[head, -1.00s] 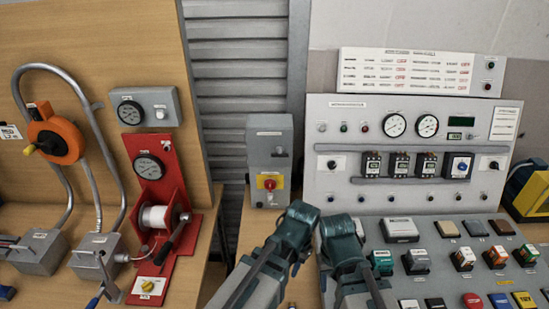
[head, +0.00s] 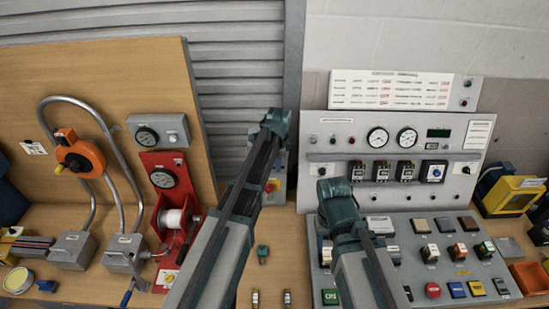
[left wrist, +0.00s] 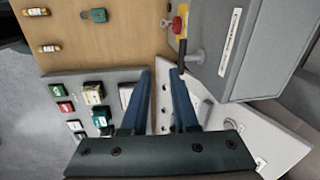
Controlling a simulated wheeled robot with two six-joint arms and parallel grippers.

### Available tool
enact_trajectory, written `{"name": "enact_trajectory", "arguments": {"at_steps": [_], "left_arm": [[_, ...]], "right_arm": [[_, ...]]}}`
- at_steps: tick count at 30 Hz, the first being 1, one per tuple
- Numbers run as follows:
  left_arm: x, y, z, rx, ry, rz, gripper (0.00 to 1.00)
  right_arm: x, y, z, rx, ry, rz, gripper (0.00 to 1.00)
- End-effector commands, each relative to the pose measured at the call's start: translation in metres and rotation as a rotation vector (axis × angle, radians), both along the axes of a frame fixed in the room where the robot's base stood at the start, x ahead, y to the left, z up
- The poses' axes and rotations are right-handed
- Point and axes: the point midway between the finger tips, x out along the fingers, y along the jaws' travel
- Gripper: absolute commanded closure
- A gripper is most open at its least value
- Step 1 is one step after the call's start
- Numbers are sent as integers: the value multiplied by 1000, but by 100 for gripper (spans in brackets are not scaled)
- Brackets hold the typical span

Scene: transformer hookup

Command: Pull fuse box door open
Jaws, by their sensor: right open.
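The grey fuse box (left wrist: 245,50) fills the upper right of the left wrist view, with a long white label on its front. A dark handle (left wrist: 182,58) and a red knob (left wrist: 177,24) on a yellow plate show on that front. In the head view my left arm hides most of the box (head: 278,166). My left gripper (left wrist: 161,71) is open, its two blue fingers apart, with the right fingertip close to the handle; I cannot tell whether they touch.
The control panel (head: 318,157) with gauges and buttons stands right of the box. A red winch stand (head: 168,177) and an orange reel (head: 80,158) are at the left. Small parts, including a green one (head: 263,251), lie on the table in front.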

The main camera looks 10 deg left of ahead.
Motion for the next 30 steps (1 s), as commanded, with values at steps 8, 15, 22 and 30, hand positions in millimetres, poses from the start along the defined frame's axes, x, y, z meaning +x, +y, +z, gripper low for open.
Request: {"name": "enact_trajectory", "arguments": {"at_steps": [8,15,22,30], "left_arm": [[29,17,27,18,-18,-99,72],[29,17,22,18,-19,-101,72],[31,18,6,18,-18,-101,72],[38,19,-29,18,-18,-100,72]], "right_arm": [[0,0,26,1,1,-3,50],[0,0,22,0,0,-2,50],[0,0,5,-1,0,6,50],[0,0,-30,-1,1,20,50]]}}
